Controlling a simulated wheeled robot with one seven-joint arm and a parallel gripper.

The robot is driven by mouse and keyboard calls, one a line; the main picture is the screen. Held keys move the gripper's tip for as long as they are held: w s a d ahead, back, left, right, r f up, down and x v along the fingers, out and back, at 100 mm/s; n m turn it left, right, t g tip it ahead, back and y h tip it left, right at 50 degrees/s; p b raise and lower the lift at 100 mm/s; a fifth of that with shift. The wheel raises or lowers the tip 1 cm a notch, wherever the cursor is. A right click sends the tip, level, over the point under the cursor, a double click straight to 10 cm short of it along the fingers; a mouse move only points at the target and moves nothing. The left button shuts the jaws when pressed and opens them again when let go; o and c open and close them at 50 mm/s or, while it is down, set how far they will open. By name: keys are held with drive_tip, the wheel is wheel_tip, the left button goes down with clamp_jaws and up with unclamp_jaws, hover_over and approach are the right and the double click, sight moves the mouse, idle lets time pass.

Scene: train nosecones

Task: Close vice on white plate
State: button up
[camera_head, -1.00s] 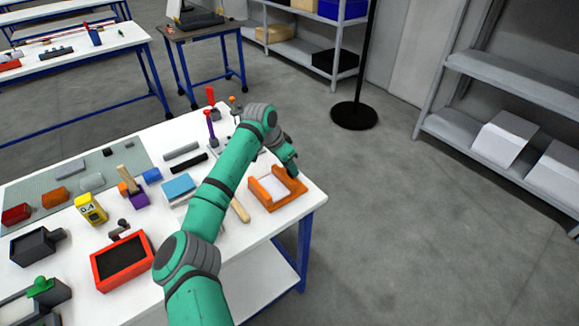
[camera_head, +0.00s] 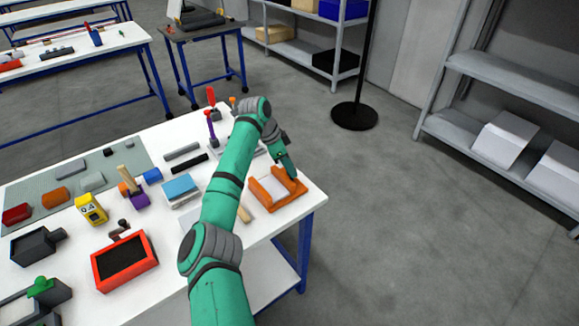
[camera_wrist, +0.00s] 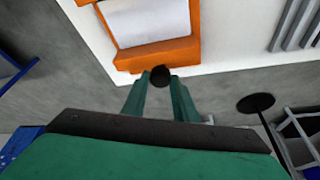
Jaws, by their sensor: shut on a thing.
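The orange vice (camera_head: 264,197) stands at the right end of the white table, and the white plate (camera_head: 274,187) lies between its jaws. In the wrist view the orange jaw (camera_wrist: 160,55) borders the near edge of the white plate (camera_wrist: 145,20). My gripper (camera_head: 290,174) is at the right, outer side of the vice. In the wrist view its green fingers (camera_wrist: 158,84) are shut on a round black knob (camera_wrist: 160,75) beside the orange jaw. Whether the jaw presses on the plate I cannot tell.
The white table (camera_head: 185,250) holds many things left of my arm, among them a red-framed black tray (camera_head: 124,262), a blue block (camera_head: 180,188) and a yellow device (camera_head: 91,208). Open floor (camera_head: 430,240) lies right of the table.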

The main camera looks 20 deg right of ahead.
drive_tip(key=o, duration=1)
drive_tip(key=shift+r, duration=0.1)
drive_tip(key=v, duration=1)
drive_tip(key=shift+a+r, duration=0.25)
drive_tip(key=shift+r, duration=0.05)
